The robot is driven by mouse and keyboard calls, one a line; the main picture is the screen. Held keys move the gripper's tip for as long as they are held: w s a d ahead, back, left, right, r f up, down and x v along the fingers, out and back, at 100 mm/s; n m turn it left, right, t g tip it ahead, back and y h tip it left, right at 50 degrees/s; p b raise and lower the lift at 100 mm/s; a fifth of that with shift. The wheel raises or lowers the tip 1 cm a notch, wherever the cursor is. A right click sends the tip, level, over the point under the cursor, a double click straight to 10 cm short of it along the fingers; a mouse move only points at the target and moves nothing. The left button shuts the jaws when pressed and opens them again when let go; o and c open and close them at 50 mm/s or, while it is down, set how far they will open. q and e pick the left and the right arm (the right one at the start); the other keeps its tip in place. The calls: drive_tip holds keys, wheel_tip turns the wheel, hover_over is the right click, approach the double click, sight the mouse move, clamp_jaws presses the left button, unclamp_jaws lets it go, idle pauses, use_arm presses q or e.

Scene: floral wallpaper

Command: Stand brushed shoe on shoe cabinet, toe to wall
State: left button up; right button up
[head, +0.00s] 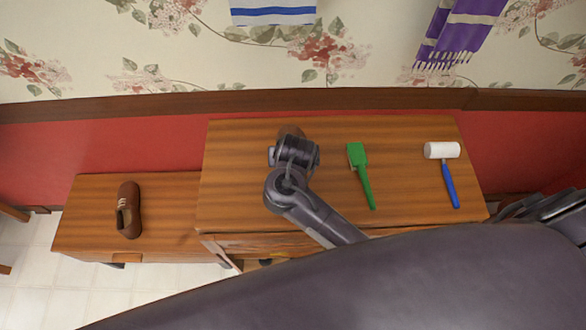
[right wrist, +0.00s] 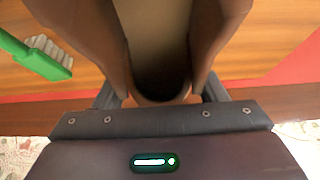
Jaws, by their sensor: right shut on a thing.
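A brown shoe is held in my right gripper (head: 292,143). In the head view only a small brown part of the shoe (head: 291,130) shows past the gripper, on the wall side. In the right wrist view the shoe's open top (right wrist: 160,45) fills the upper middle, with its rounded end between the fingers. Its other end is out of frame. The gripper is over the wooden table (head: 235,175); whether the shoe touches the tabletop is hidden. A second brown shoe (head: 128,210) sits on a lower wooden cabinet (head: 85,215) at left. My left gripper is not in view.
A green brush (head: 358,165) lies right of my gripper; its pale bristles show in the right wrist view (right wrist: 45,48). Striped cloths hang on the wall. The lower cabinet has bare room beside its shoe.

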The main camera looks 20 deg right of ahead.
drive_tip(key=shift+f+b, duration=0.85)
drive_tip(key=shift+f, duration=1.25)
drive_tip(key=shift+f, duration=0.1)
drive_tip(key=o, duration=1.2)
drive_tip(key=shift+f, duration=0.1)
drive_tip(key=shift+r, duration=0.3)
drive_tip(key=p+v, duration=0.6)
drive_tip(key=v, duration=0.5)
drive_tip(key=shift+w, duration=0.1)
drive_tip(key=shift+s+r+p, duration=0.35)
drive_tip(key=shift+r+p, duration=0.05)
drive_tip(key=shift+p, duration=0.1)
drive_tip(key=shift+f, duration=0.1)
